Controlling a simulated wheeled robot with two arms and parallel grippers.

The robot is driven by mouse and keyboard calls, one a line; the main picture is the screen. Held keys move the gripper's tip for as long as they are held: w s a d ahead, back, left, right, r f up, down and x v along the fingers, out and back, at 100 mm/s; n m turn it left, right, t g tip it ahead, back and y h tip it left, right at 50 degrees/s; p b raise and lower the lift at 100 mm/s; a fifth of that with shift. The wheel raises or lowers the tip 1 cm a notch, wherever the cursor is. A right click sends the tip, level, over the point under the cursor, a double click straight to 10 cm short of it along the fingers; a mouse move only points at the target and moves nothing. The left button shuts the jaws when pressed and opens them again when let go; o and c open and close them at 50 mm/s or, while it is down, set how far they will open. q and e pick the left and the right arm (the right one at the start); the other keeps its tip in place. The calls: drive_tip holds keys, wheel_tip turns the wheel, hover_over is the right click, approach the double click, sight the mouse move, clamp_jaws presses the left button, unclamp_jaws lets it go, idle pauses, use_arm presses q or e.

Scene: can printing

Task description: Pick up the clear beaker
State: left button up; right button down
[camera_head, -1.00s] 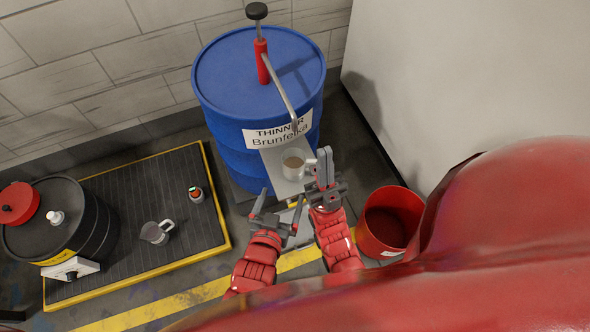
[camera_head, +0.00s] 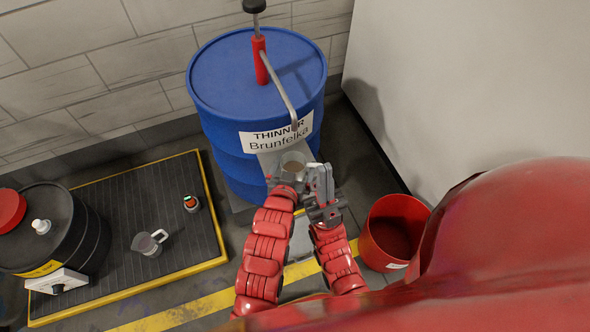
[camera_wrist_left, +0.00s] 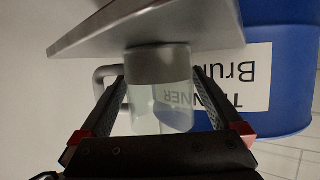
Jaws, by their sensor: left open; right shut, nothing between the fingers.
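A clear beaker (camera_head: 294,160) with a side handle stands on a grey metal shelf (camera_head: 270,163) in front of the blue drum. In the left wrist view, which is upside down, the beaker (camera_wrist_left: 160,90) is between my left gripper's (camera_wrist_left: 162,112) fingers. A greyish band fills its base part. The fingers are open on either side of it; contact cannot be told. In the head view my left gripper (camera_head: 286,182) is at the beaker's near side, partly covering it. My right gripper (camera_head: 320,178) is shut and empty, just right of the beaker near its handle.
The blue thinner drum (camera_head: 225,120) with its pump spout rises behind the shelf. A red bucket (camera_head: 392,232) stands to the right. At left, a yellow-edged platform (camera_head: 125,205) carries another handled jug (camera_head: 149,242), a small bottle (camera_head: 191,203) and a black drum (camera_head: 75,225).

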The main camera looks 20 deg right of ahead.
use_arm(q)
drive_tip(key=shift+x, duration=0.8)
drive_tip(key=shift+s, duration=0.1)
drive_tip(key=c, duration=1.3)
